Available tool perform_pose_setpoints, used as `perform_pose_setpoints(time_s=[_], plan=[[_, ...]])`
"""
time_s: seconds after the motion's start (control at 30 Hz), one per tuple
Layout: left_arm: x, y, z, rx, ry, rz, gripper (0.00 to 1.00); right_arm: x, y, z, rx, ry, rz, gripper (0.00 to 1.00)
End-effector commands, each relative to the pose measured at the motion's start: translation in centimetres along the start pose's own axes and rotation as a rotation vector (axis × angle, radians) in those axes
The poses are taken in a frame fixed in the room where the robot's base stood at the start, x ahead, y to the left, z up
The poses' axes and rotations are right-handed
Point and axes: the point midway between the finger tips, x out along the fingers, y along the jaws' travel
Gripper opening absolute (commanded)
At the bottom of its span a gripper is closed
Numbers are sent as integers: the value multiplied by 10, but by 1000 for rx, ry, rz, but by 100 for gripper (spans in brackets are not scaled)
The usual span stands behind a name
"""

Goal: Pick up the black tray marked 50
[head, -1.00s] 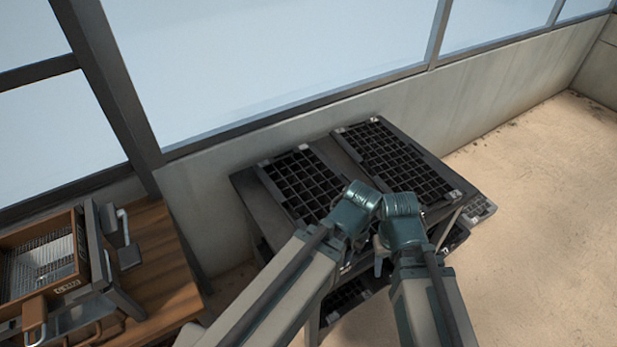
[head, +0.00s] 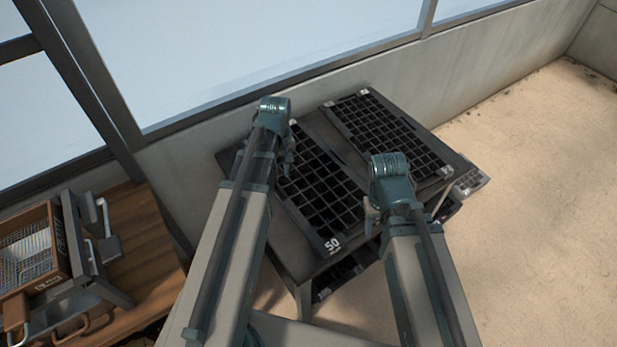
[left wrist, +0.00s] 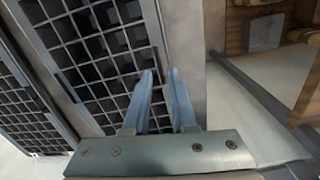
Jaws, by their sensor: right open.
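The black tray marked 50 (head: 331,246) lies flat on the left part of the table top, a grid of empty cells with its white 50 at the near end. My left gripper (head: 288,158) is over its left long edge, and the arm hides part of that side. In the left wrist view the open fingers (left wrist: 160,74) appear on either side of the tray's rim (left wrist: 154,22), with a gap between them; I cannot tell whether they touch it. My right gripper (head: 372,215) is open and empty by the tray's near right side.
A second black tray (head: 447,172) lies to the right on the same dark table (head: 285,252). More trays (head: 345,270) sit on a lower shelf. A wooden bench (head: 150,250) with a mesh-bottomed box stands at left. A low wall runs behind; the floor at right is clear.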

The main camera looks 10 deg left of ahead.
Motion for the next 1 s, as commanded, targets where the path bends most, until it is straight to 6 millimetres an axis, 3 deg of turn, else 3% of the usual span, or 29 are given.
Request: perform_pose_setpoints(time_s=[0.03,0.13,0.47,1.0], plan=[[0,-6,-14,-55,-1,5,25,0,0,0,0,0,0,50],[0,-14,-25,-121,-1,11,25,-1,0,0,0,0,0,50],[8,-17,-27,-142,-1,13,25,8,-1,0,0,0,0,50],[81,-16,-27,-140,-1,13,25,80,-8,-5,0,0,0,50]])
